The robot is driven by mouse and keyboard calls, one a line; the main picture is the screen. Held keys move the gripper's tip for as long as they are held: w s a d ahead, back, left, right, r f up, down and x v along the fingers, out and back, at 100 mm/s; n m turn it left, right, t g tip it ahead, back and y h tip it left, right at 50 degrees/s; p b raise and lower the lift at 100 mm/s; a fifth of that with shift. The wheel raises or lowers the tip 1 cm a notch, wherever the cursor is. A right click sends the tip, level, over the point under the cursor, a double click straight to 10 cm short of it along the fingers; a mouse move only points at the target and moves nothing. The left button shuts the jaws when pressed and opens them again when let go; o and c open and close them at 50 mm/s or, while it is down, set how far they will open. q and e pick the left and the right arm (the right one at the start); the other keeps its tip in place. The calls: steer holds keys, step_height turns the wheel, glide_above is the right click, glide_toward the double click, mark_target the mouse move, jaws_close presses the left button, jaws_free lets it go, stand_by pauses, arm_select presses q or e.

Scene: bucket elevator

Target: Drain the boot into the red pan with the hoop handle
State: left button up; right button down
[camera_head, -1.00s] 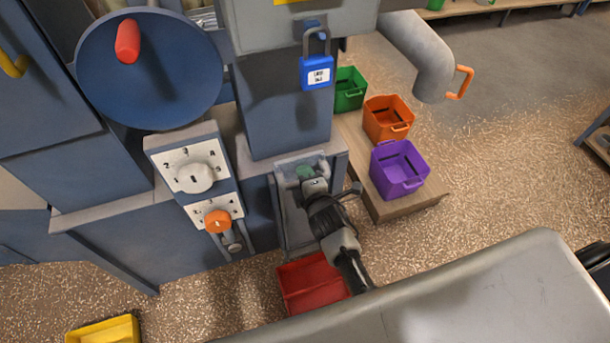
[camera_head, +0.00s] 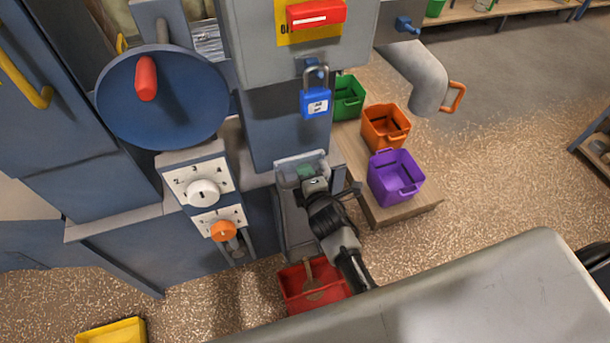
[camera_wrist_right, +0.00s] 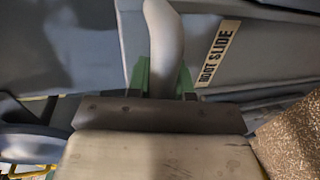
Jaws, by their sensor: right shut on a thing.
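My right gripper (camera_head: 308,180) is shut at the front of the grey boot (camera_head: 293,218). In the right wrist view, green pieces (camera_wrist_right: 141,76) flank a pale grey handle (camera_wrist_right: 165,45) beside a plate labelled "BOOT SLIDE" (camera_wrist_right: 219,53); the gripper is shut on this handle. The red pan (camera_head: 292,297) is on the floor below the boot. A narrow brown strip (camera_head: 308,268) comes down into it and widens into a small brown patch. The pan's near side is partly covered by my arm and body, and its hoop handle cannot be made out. My left gripper is not in view.
A blue wheel (camera_head: 180,105) with a red knob, a white dial (camera_head: 203,192) and an orange knob (camera_head: 223,231) are on the left. A blue padlock (camera_head: 316,103) hangs above. Purple (camera_head: 398,178), orange (camera_head: 384,126) and green (camera_head: 348,98) bins stand right; a yellow bin (camera_head: 112,332) is lower left.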

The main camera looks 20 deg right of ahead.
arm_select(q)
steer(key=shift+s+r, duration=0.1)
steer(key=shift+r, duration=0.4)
arm_select(e)
steer(key=shift+w+r, duration=0.1)
steer(key=shift+r, duration=0.7)
steer(key=c, duration=1)
jaws_free()
steer(key=shift+f, duration=0.1)
steer(key=shift+s, duration=0.2)
steer(key=shift+s, duration=0.35)
arm_select(q)
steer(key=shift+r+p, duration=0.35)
steer(key=shift+p, duration=0.1)
arm_select(e)
steer(key=v, duration=1)
